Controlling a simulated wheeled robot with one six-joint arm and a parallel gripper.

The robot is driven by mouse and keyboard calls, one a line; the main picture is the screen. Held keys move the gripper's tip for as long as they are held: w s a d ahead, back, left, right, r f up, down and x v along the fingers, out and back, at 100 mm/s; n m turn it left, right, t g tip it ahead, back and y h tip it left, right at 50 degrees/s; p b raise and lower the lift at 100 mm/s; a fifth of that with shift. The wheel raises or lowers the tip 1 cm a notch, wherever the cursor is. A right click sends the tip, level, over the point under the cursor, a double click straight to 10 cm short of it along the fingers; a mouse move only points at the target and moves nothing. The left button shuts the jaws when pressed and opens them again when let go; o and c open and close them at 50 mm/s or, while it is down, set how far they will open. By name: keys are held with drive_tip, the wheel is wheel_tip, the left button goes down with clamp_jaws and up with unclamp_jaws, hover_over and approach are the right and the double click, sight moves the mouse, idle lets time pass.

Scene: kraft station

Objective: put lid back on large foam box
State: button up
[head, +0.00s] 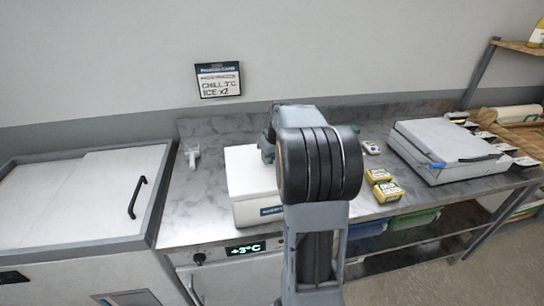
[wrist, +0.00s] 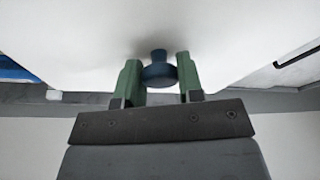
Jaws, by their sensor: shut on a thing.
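A white foam box (head: 245,214) with a dark label on its front stands on the steel counter, left of my arm. A flat white lid (head: 243,170) shows over it, partly hidden by my arm. I cannot tell whether the lid rests on the box or sits slightly above it. In the wrist view the lid's white surface (wrist: 90,45) fills most of the picture, with a dark blue knob (wrist: 158,73) on it. My gripper (wrist: 159,75) is shut on this knob, one green finger on each side. The fingers are mostly hidden in the head view.
A chest with a white sliding cover (head: 110,185) stands at left. Yellow packs (head: 386,191) and a grey flat-topped appliance (head: 445,145) are on the counter at right. A white handheld tool (head: 192,155) lies at back left. Bare counter (head: 205,205) shows left of the box.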

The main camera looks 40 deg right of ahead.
drive_tip(key=o, duration=1.5)
drive_tip(key=shift+r, duration=0.2)
drive_tip(key=shift+r+p, duration=2.55)
drive_tip(key=shift+r, duration=0.8)
clamp_jaws()
